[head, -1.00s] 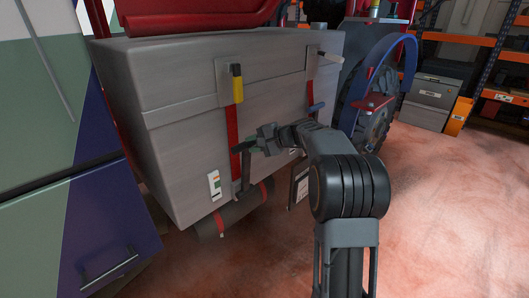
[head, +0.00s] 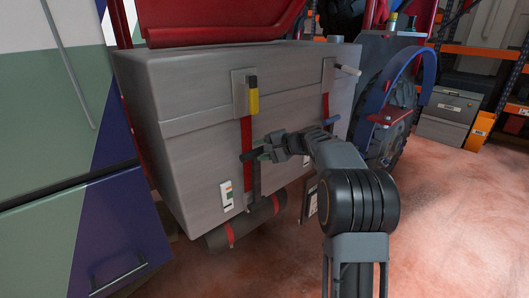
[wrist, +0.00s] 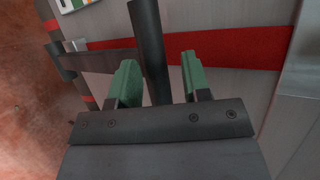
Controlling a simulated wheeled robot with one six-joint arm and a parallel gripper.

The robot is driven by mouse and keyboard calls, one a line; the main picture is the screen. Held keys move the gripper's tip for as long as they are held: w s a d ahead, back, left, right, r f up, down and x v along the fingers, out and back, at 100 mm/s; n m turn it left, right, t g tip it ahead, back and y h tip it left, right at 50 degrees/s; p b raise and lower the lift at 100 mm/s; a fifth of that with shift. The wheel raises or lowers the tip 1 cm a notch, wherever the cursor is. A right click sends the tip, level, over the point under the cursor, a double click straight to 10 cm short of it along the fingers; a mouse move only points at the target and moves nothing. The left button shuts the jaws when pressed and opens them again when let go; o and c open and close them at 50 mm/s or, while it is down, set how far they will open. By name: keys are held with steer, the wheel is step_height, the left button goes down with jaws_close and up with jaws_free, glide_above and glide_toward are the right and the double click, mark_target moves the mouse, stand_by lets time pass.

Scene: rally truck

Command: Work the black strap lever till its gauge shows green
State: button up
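The black strap lever (wrist: 149,40) is a dark bar on the lower left of the grey box, by the left red strap (head: 247,135). In the wrist view it runs between my gripper's green fingers, with a gap on each side. My gripper (head: 262,153) is open around the lever and reaches it from the right. The lever (head: 253,182) is partly hidden in the head view. The gauge (head: 226,194) is a small white plate with coloured bands, left of the lever. Its edge shows at the top of the wrist view (wrist: 75,4). Its reading is too small to tell.
The grey box (head: 180,150) also carries a yellow-and-black handle (head: 253,96), a pale handle (head: 347,69) and a blue lever (head: 332,121). A dark roll (head: 222,237) hangs below. A blue-and-green cabinet (head: 115,215) stands close at left. The floor (head: 440,230) at right is clear.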

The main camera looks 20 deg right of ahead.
steer(key=shift+o, duration=1.4)
steer(key=shift+w+a+f, duration=0.1)
steer(key=shift+a+f, duration=0.05)
steer(key=shift+a, duration=0.05)
steer(key=shift+f, duration=0.15)
steer(key=shift+d, duration=0.3)
steer(key=b+v, duration=0.3)
steer(key=v, duration=1)
steer(key=shift+s+r, duration=0.3)
steer(key=shift+s, duration=0.05)
steer(key=shift+d, duration=0.1)
